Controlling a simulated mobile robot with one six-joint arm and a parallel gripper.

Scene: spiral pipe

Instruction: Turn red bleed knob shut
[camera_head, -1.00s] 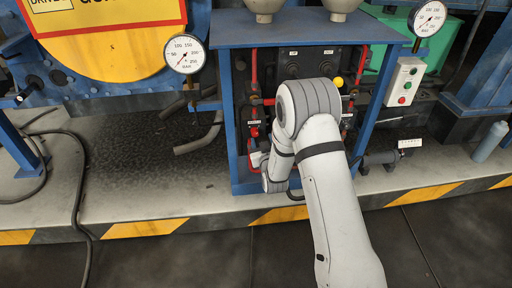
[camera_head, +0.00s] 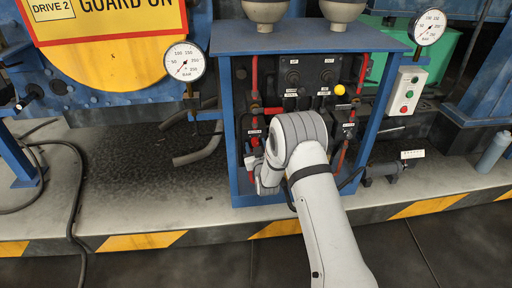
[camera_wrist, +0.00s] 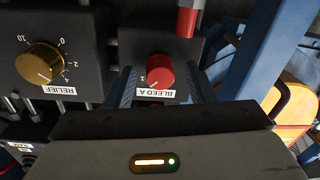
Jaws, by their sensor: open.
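The red bleed knob (camera_wrist: 160,72) sits on the dark panel in the wrist view, above a white label reading BLEED A (camera_wrist: 155,93). A pale pointer line on the knob points down and left, near a figure 1. My gripper (camera_wrist: 164,88) is open, with one finger on either side of the knob's lower part. I cannot tell whether the fingers touch it. In the head view my gripper is low at the left side of the blue-framed panel (camera_head: 297,48), mostly hidden by my arm.
A brass RELIEF knob (camera_wrist: 40,63) is left of the bleed knob. A red-sleeved pipe (camera_wrist: 187,20) stands close at its upper right. A blue frame post (camera_wrist: 258,45) is to the right. A yellow knob (camera_head: 339,89) is higher on the panel.

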